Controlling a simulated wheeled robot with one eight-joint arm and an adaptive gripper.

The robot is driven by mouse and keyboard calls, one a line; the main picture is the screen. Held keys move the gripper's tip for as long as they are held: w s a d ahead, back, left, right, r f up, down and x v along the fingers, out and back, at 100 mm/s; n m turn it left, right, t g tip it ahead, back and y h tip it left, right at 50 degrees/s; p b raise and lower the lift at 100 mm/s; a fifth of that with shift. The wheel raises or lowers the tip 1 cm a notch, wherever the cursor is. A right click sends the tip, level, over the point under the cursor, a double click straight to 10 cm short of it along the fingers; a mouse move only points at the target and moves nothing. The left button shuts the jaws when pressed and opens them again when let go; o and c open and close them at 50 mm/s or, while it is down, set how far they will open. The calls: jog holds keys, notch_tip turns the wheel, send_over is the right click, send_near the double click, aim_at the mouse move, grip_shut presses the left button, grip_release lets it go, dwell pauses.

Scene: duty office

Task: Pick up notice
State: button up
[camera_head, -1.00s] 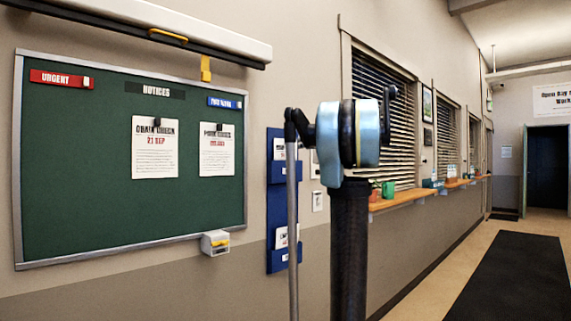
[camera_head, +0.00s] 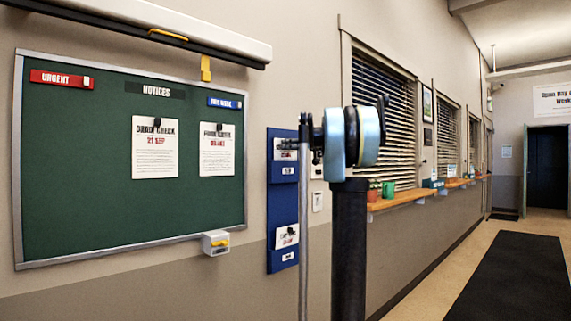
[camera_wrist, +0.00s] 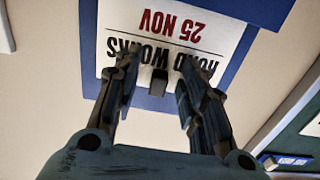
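A white notice (camera_wrist: 165,30) reading "ROAD WORKS 25 NOV" shows upside down in the wrist view, against a blue panel (camera_wrist: 240,75). A small dark clip (camera_wrist: 158,83) sits at its heading edge. My gripper (camera_wrist: 158,66) is open, with one finger on each side of the clip; contact cannot be told. In the head view a blue rack (camera_head: 283,225) on the wall holds an upper paper (camera_head: 285,150) and a lower paper (camera_head: 287,236). My fingers are not clearly visible there.
A green notice board (camera_head: 75,180) left of the rack carries two clipped papers (camera_head: 155,148) (camera_head: 216,150), and a small white box (camera_head: 215,243) sits at its lower edge. Shuttered windows (camera_head: 383,120) and a wooden ledge (camera_head: 400,202) with pots lie right. The floor (camera_head: 440,270) is open.

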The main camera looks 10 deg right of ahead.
grip_shut()
jog(key=shift+r, duration=0.1)
notch_tip(320, 180, up, 28)
jog(key=shift+f, duration=0.15)
dwell(0.7)
